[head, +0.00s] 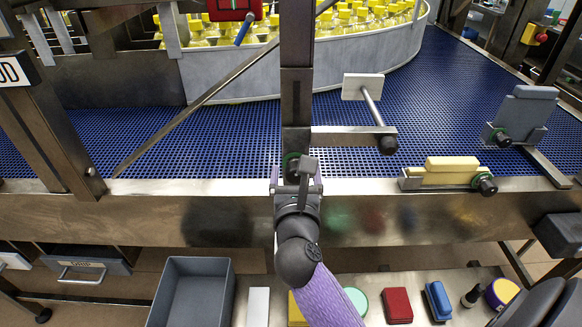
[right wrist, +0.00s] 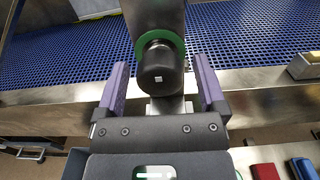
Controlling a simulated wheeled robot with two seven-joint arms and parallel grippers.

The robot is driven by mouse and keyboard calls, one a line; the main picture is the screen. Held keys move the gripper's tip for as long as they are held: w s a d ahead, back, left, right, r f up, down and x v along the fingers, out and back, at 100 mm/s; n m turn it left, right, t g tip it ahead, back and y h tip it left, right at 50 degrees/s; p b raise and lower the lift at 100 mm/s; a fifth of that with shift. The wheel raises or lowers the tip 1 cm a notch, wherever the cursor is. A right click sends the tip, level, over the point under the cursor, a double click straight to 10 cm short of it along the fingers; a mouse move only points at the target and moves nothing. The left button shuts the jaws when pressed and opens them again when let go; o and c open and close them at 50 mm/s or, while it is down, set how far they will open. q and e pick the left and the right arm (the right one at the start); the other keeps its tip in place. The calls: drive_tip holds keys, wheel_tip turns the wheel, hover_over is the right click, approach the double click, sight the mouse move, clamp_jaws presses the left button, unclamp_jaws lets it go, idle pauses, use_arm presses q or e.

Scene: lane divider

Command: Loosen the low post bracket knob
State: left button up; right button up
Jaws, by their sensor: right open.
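The low post bracket knob is a black round knob (right wrist: 159,68) with a green ring behind it, on the steel post (head: 296,95) at the conveyor's front edge. My left gripper is not in view.
An arm with another black knob (head: 388,145) reaches right from the post. A yellow block bracket (head: 450,170) and a grey pad bracket (head: 522,115) stand farther right. Below the steel rail are a grey bin (head: 226,300) and several small items. A diagonal bar (head: 205,97) runs left.

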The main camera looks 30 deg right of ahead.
drive_tip(key=shift+s, duration=0.1)
drive_tip(key=shift+c, duration=1)
clamp_jaws()
drive_tip(key=shift+r+n+p, duration=0.2)
drive_tip(key=shift+n+p, duration=0.6)
drive_tip(key=shift+p, duration=0.25)
drive_tip(key=n+p, duration=0.2)
drive_tip(key=shift+r+n+p, duration=0.1)
drive_tip(key=shift+n+p, duration=0.2)
drive_tip(key=n+p, duration=0.3)
drive_tip(key=n, duration=0.1)
drive_tip(key=shift+n+p, duration=0.3)
drive_tip(key=shift+p, duration=0.05)
drive_tip(key=n+p, duration=0.2)
drive_tip(key=n, duration=0.1)
drive_tip(key=shift+d+n+p, duration=0.1)
drive_tip(key=shift+n+p, duration=0.2)
drive_tip(key=n+p, duration=0.1)
drive_tip(key=n, duration=0.1)
drive_tip(key=shift+n+p, duration=0.3)
drive_tip(key=n+p, duration=0.1)
drive_tip(key=n, duration=0.1)
drive_tip(key=shift+n, duration=0.3)
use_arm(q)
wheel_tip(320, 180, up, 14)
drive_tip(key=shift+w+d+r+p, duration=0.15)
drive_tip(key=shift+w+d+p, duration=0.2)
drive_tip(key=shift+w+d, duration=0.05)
use_arm(e)
drive_tip(key=shift+n, duration=0.5)
